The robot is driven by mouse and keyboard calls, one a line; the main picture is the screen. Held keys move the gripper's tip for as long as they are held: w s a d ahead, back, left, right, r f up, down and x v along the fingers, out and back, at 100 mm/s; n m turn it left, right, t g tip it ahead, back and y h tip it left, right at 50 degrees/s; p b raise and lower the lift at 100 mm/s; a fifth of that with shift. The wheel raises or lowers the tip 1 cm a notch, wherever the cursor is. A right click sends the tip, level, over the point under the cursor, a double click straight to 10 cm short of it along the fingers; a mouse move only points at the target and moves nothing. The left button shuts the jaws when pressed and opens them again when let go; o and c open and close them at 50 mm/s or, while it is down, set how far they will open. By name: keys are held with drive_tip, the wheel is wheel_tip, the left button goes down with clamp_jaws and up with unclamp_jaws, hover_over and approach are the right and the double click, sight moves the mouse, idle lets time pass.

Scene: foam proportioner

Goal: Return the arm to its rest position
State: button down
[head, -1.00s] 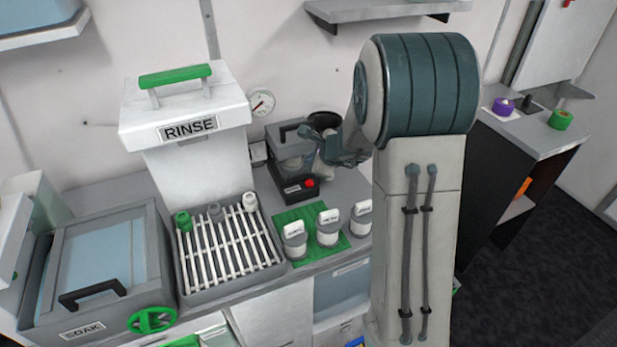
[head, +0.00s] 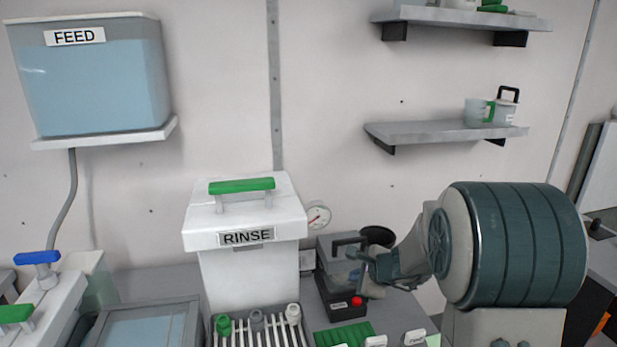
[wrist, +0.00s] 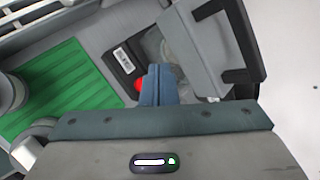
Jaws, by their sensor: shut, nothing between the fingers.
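My gripper (wrist: 158,85) is at the center of the wrist view, its blue-grey fingers together with nothing between them. In the head view my gripper (head: 362,257) is at the end of my folded arm, in front of a small black and grey machine (head: 338,301) with a red button. The wrist view shows that machine (wrist: 124,62) just beyond the fingers; I cannot tell whether they touch it. The large teal drum on the right is part of my arm and hides some of the counter.
A white RINSE tank (head: 246,268) with a green handle stands left of the machine. A white-slatted rack (head: 262,335) and a green mat (head: 344,336) lie in front. A FEED tank (head: 95,85) and shelves (head: 445,131) are on the wall.

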drive_tip(key=s+a+r+n+g, duration=0.2)
drive_tip(key=s+r+n, duration=0.1)
drive_tip(key=s+n, duration=0.4)
drive_tip(key=s+a+r+n+g, duration=0.1)
drive_tip(key=s+a+r+n, duration=0.3)
drive_tip(key=s, duration=0.5)
drive_tip(key=s+d+n+g+h, duration=0.1)
drive_tip(key=s+d+n+h, duration=0.1)
drive_tip(key=s, duration=0.5)
drive_tip(key=s+d+n+g+h, duration=0.1)
drive_tip(key=s+d+n+h, duration=0.1)
drive_tip(key=s+d+n, duration=0.3)
drive_tip(key=shift+s+n, duration=1.1)
